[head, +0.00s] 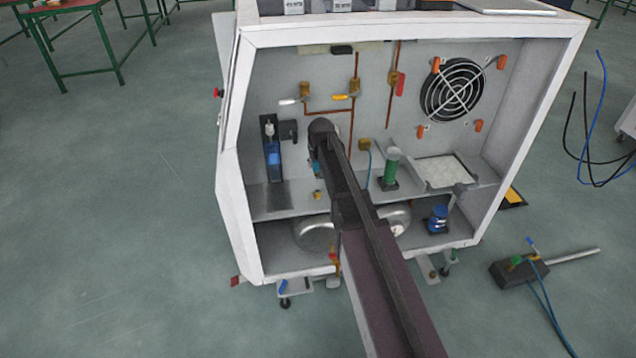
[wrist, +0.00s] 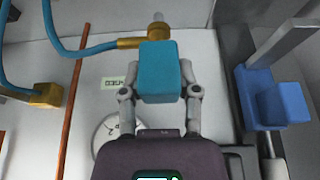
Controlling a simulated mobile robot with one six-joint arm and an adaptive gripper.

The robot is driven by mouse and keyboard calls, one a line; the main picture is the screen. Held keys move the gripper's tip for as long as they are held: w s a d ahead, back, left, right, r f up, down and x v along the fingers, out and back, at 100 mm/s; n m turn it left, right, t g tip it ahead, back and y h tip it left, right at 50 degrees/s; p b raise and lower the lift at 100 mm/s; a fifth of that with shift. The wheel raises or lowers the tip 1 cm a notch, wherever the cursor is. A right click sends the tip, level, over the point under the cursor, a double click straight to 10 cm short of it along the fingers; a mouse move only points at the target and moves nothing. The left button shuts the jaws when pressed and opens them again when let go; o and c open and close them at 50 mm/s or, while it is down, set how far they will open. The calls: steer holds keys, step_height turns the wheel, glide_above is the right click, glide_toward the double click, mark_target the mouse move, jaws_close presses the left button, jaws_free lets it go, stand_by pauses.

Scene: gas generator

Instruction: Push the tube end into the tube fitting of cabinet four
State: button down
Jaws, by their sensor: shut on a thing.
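In the wrist view my gripper (wrist: 158,88) has its two grey fingers on either side of a teal block, the tube end (wrist: 158,70), and is shut on it. A blue tube (wrist: 85,50) runs left from the brass piece. I cannot tell whether the tip is seated in a fitting. In the head view my arm reaches into the open white cabinet (head: 228,190) and hides the gripper and tube end.
A brass block (wrist: 45,95) with a blue tube is at left in the wrist view. A copper pipe (wrist: 74,110) runs beside it. A blue fixture (wrist: 270,100) stands close on the right. Inside the cabinet are a green cylinder (head: 392,165), a fan (head: 452,90) and valves.

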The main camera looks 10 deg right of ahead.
steer(key=shift+d+r, duration=0.1)
steer(key=shift+d, duration=0.05)
stand_by(0.4)
steer(key=d, duration=1.3)
steer(key=shift+d+f+b, duration=0.35)
steer(key=shift+f+b, duration=0.1)
stand_by(0.9)
steer(key=shift+f, duration=0.2)
steer(key=shift+f+b, duration=0.3)
steer(key=shift+b, duration=0.2)
steer(key=shift+f, duration=0.15)
stand_by(0.4)
steer(key=shift+f+b, duration=1.3)
steer(key=shift+b, duration=0.1)
steer(key=shift+f+b, duration=0.85)
steer(key=shift+b, duration=0.05)
stand_by(1.2)
